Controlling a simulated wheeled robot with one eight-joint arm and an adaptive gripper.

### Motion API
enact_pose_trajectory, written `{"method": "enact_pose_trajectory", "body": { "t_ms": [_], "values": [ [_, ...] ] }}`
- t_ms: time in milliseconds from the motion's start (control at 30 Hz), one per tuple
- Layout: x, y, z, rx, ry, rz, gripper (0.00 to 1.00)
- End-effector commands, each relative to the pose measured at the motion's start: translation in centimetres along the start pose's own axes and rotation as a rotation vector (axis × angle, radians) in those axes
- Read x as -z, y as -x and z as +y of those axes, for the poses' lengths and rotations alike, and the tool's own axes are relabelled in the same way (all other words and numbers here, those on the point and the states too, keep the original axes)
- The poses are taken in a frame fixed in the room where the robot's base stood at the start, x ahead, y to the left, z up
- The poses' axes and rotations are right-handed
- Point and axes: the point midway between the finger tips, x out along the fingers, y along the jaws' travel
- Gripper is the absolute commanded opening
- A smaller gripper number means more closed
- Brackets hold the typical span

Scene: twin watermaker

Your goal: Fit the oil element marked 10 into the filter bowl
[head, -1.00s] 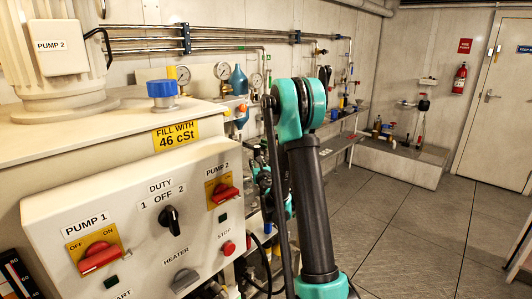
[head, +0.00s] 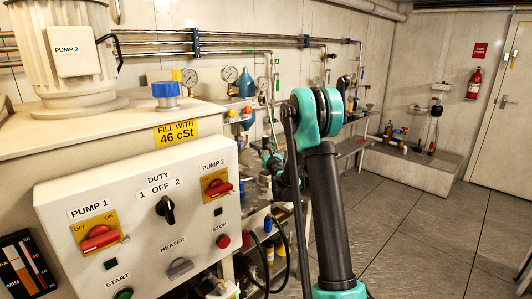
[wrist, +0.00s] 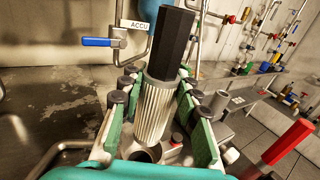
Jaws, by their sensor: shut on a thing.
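My gripper (wrist: 155,98) shows in the wrist view, its green fingers with dark round pads on either side of a pale pleated filter element (wrist: 153,115). The gripper is shut on this element. A long black six-sided piece (wrist: 174,42) extends from the element's far end. No mark 10 can be read on the faces I see. A dark round opening (wrist: 147,154) in a grey body shows by the element's near end. I cannot tell whether it is the filter bowl, or whether the element touches it. In the head view, the gripper and element cannot be made out beyond my arm.
The control panel (head: 140,215) with switches stands at left in the head view, with pipes and gauges behind. A blue-handled valve (wrist: 97,42) and a red-topped post (wrist: 290,140) flank the gripper in the wrist view. Open floor (head: 420,235) lies at right.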

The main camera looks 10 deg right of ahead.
Motion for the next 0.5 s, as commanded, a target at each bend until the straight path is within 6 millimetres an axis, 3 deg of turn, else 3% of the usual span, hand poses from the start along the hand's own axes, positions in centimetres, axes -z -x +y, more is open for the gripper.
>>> {"method": "enact_pose_trajectory", "body": {
  "t_ms": [233, 500],
  "values": [
    [0.7, 0.0, 0.0, 0.001, 0.000, 0.000, 0.11],
    [3.0, 0.0, 0.0, 0.001, 0.000, 0.000, 0.11]
  ]
}}
